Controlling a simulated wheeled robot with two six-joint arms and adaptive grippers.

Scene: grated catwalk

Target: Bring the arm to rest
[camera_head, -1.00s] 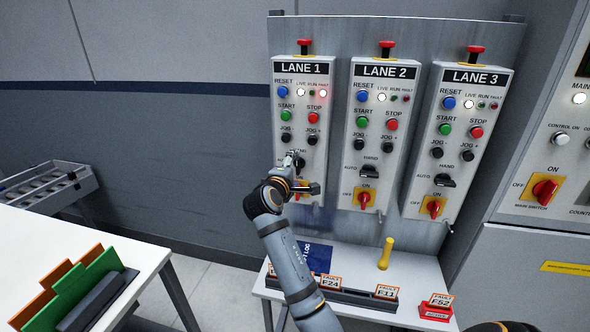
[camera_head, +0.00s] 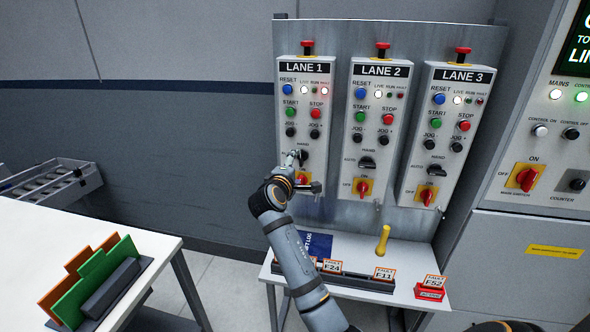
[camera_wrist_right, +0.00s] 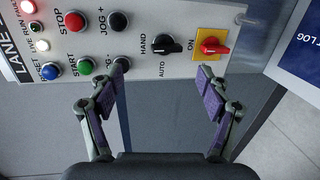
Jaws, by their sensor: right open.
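My right arm (camera_head: 291,250) reaches up from the bottom of the head view. Its gripper (camera_head: 292,158) is in front of the lower part of the LANE 1 box (camera_head: 303,100). In the right wrist view the gripper (camera_wrist_right: 163,77) is open and empty, its two purple-padded fingers apart. The black HAND/AUTO selector (camera_wrist_right: 167,45) and the red switch on a yellow plate (camera_wrist_right: 210,46) show beyond the fingertips. I cannot tell whether a fingertip touches the box. My left gripper is not in view.
LANE 2 (camera_head: 378,100) and LANE 3 (camera_head: 447,100) boxes stand to the right. Below is a white shelf (camera_head: 408,262) with a yellow-handled object (camera_head: 383,240), fault cards (camera_head: 332,266) and a red card holder (camera_head: 430,291). A white table (camera_head: 110,225) stands left; open floor lies between.

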